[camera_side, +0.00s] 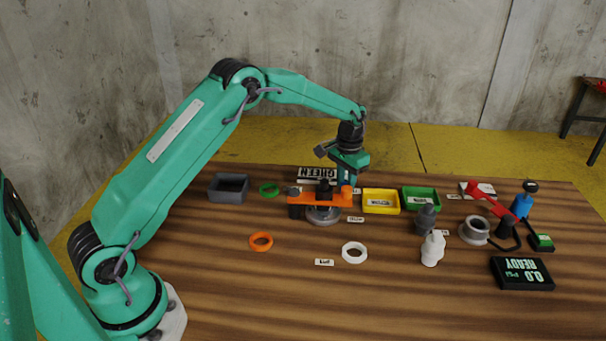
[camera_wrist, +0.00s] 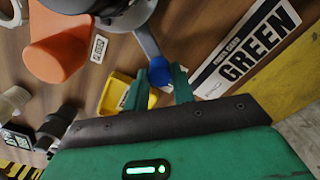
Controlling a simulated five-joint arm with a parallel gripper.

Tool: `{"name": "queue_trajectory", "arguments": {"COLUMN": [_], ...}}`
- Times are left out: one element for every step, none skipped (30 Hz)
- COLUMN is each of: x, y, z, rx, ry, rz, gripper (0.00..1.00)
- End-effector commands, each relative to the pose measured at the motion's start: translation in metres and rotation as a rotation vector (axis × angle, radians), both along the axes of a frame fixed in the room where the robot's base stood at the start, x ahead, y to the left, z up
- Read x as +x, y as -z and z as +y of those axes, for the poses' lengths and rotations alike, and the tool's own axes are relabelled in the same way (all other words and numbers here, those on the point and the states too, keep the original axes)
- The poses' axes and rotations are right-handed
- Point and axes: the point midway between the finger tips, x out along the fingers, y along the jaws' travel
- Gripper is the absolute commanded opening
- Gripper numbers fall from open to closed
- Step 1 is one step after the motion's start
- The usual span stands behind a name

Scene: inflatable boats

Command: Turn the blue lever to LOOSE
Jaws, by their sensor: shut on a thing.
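The blue lever has a grey arm and a blue end (camera_wrist: 189,69) in the wrist view. My gripper (camera_wrist: 168,76) has its green fingers at this blue end and is shut on it. In the side view my gripper (camera_side: 347,183) points down behind the right end of an orange fixture (camera_side: 313,199) with a round grey base (camera_side: 322,217). A little blue shows at the fingers there, but most of the lever is hidden.
A sign reading GREEN (camera_wrist: 245,48) lies beside the lever. Yellow (camera_side: 381,209) and green (camera_side: 421,207) trays stand to the right, a grey tray (camera_side: 229,195) to the left. Orange (camera_side: 261,249) and white (camera_side: 354,262) rings lie in front. A black display (camera_side: 522,273) reads 0.0 PSI READY.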

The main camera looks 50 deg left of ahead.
Motion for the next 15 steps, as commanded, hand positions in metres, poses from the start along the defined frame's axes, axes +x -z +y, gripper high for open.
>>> {"name": "queue_trajectory", "arguments": {"x": [0.0, 0.0, 0.0, -0.001, -0.001, -0.001, -0.001, -0.001, -0.002, -0.002, -0.003, -0.003, -0.004, -0.004, -0.005], "y": [-0.001, -0.001, -0.001, -0.001, -0.001, -0.001, -0.001, -0.001, -0.001, -0.001, -0.001, -0.001, -0.001, -0.002, -0.002], "z": [0.001, 0.002, 0.003, 0.004, 0.005, 0.006, 0.007, 0.008, 0.01, 0.011, 0.012, 0.014, 0.015, 0.017, 0.019], "rx": [0.0, 0.0, 0.0, 0.0, 0.0, 0.0, 0.0, 0.0, 0.0, 0.0, 0.0, 0.0, 0.0, 0.0, 0.0], "ry": [-0.012, -0.019, -0.029, -0.037, -0.046, -0.06, -0.07, -0.081, -0.098, -0.11, -0.123, -0.142, -0.156, -0.171, -0.19], "rz": [0.0, 0.0, 0.0, 0.0, -0.001, -0.001, -0.001, -0.001, -0.001, -0.001, -0.001, -0.001, -0.001, -0.001, -0.001], "gripper": [0.0, 0.0, 0.0, 0.0, 0.0, 0.0, 0.0, 0.0, 0.0, 0.0, 0.0, 0.0, 0.0, 0.0, 0.0]}}
